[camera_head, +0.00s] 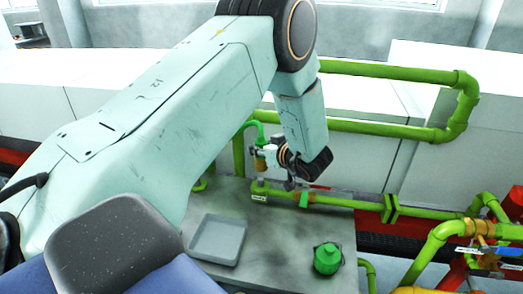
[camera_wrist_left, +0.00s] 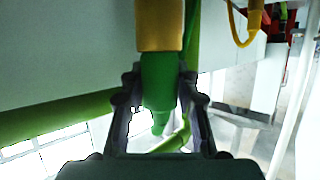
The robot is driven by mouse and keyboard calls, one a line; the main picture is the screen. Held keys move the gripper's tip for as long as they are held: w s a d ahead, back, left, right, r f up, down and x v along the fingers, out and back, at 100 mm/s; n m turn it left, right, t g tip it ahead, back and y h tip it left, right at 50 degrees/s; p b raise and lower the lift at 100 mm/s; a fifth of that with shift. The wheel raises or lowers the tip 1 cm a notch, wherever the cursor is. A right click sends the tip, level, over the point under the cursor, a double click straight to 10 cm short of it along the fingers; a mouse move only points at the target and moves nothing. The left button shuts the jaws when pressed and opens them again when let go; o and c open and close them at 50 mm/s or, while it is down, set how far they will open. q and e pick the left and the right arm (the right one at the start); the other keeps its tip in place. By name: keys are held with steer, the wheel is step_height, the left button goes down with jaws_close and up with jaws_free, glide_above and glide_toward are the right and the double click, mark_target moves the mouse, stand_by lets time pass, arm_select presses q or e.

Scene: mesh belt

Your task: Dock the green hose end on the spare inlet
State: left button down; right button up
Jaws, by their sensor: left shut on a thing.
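The green hose end, a green piece with a brass collar (camera_head: 261,164), hangs from a curved green hose (camera_head: 256,128) above the back edge of the grey table. My left gripper (camera_head: 268,152) is at the hose end, beside the collar. In the left wrist view my left gripper (camera_wrist_left: 160,95) is shut on the green part of the hose end (camera_wrist_left: 162,75), with the brass collar (camera_wrist_left: 160,25) above it in the picture. A green pipe with a labelled upturned end (camera_head: 259,188), seemingly the spare inlet, stands just below the hose end, apart from it. My right gripper is out of view.
A grey tray (camera_head: 207,251) and a green cap-like part (camera_head: 327,259) are on the grey table (camera_head: 280,245). Green pipework (camera_head: 385,129) runs behind. More green pipes (camera_head: 436,245) stand at right.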

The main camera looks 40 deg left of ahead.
mark_target(265, 165)
arm_select(q)
steer(key=shift+a+f, duration=0.1)
steer(key=shift+f, duration=0.1)
steer(key=f+b, duration=0.3)
steer(key=shift+a+f, duration=0.1)
steer(key=shift+a, duration=0.2)
step_height(265, 165, down, 2)
steer(key=shift+d+f+b, duration=0.1)
steer(key=shift+d+b, duration=0.05)
steer(key=shift+b, duration=0.8)
steer(key=shift+w+f, duration=0.1)
steer(key=shift+f, duration=0.05)
steer(key=shift+p, duration=0.3)
